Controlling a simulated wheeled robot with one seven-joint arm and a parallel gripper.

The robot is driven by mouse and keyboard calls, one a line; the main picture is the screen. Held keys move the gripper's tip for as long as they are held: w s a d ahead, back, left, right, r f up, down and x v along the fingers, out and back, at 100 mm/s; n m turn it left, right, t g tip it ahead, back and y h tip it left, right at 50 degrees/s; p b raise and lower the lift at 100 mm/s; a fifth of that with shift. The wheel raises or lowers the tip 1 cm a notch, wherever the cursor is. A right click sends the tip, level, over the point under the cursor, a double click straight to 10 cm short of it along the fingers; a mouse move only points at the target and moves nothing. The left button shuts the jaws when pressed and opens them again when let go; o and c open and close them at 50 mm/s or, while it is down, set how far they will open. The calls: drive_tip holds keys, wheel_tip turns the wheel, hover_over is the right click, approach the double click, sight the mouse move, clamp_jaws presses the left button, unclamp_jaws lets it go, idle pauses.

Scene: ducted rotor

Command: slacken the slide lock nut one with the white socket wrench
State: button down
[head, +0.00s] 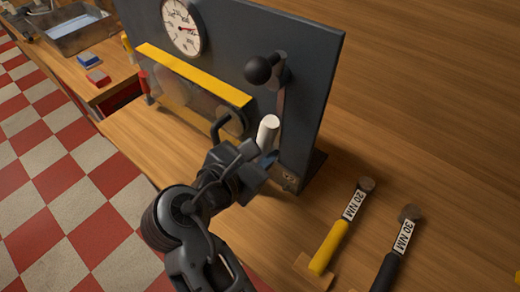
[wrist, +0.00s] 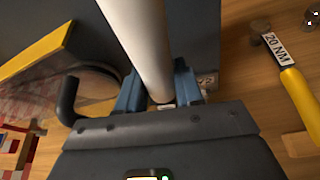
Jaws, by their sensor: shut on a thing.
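My gripper (head: 265,158) is in front of the dark upright panel (head: 312,100), with its blue fingers shut on a white cylinder, which I take to be the white socket wrench (head: 268,131). In the wrist view the white wrench (wrist: 140,40) runs from between the fingers (wrist: 160,88) up to the top edge. Its far end is out of that view. I cannot make out slide lock nut one. A small plate, seemingly marked 2, (wrist: 207,80) shows at the panel's lower right, beside the right finger.
The panel carries a dial gauge (head: 182,27), a yellow bar (head: 193,74), a black ball-knob lever (head: 261,70) and a bent black handle (wrist: 67,102) close left of my gripper. A yellow 20 NM wrench (head: 341,228) and black 30 NM wrench (head: 396,250) lie right on the bench.

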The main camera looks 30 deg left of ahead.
drive_tip(key=shift+d, duration=0.2)
drive_tip(key=shift+s, duration=0.15)
drive_tip(key=s, duration=0.4)
drive_tip(key=shift+s+a, duration=0.2)
drive_tip(key=shift+s, duration=0.2)
idle(0.6)
